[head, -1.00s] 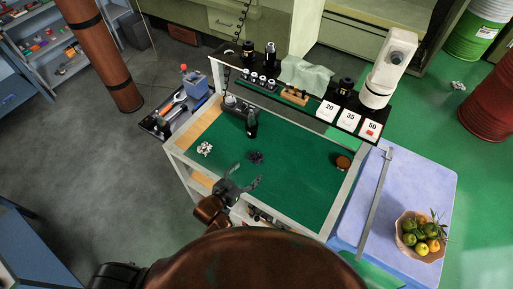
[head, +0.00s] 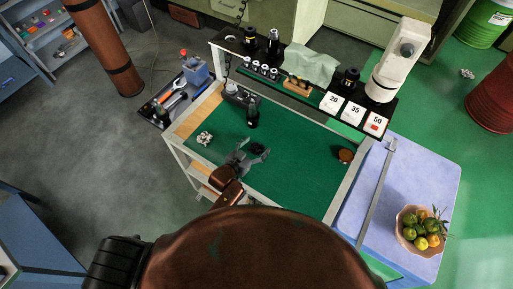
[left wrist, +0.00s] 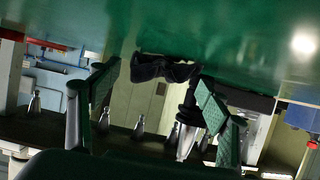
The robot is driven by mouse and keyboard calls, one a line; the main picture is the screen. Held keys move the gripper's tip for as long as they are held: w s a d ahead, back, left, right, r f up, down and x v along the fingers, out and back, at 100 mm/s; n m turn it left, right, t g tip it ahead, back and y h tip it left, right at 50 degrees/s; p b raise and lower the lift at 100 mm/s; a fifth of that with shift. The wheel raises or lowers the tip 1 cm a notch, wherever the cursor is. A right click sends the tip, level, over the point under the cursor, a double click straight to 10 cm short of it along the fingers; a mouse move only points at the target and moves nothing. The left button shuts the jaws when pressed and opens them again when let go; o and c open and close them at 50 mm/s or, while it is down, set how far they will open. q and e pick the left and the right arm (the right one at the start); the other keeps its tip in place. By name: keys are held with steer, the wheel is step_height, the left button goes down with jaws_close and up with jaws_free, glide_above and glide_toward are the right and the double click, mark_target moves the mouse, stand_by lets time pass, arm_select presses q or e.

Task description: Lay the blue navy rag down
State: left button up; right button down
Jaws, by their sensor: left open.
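The navy rag (head: 258,148) is a small, dark, crumpled bundle on the green mat (head: 300,170) of the cart. In the left wrist view, which is upside down, the rag (left wrist: 165,68) shows against the mat at the top. My left gripper (head: 248,158) is low over the mat, right at the rag. Its two fingers (left wrist: 158,85) are spread, with the rag showing between and beyond their tips. I cannot tell whether they touch it. My right gripper is not in view.
A white knotted object (head: 204,138) lies to the left and a brown round tin (head: 346,155) to the right. A raised shelf (head: 300,90) with holders and number cards runs along the back. Mat between rag and tin is clear.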

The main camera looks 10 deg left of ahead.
arm_select(q)
steer(key=c, duration=1.3)
steer(key=shift+c, duration=0.2)
steer(key=shift+r, duration=0.1)
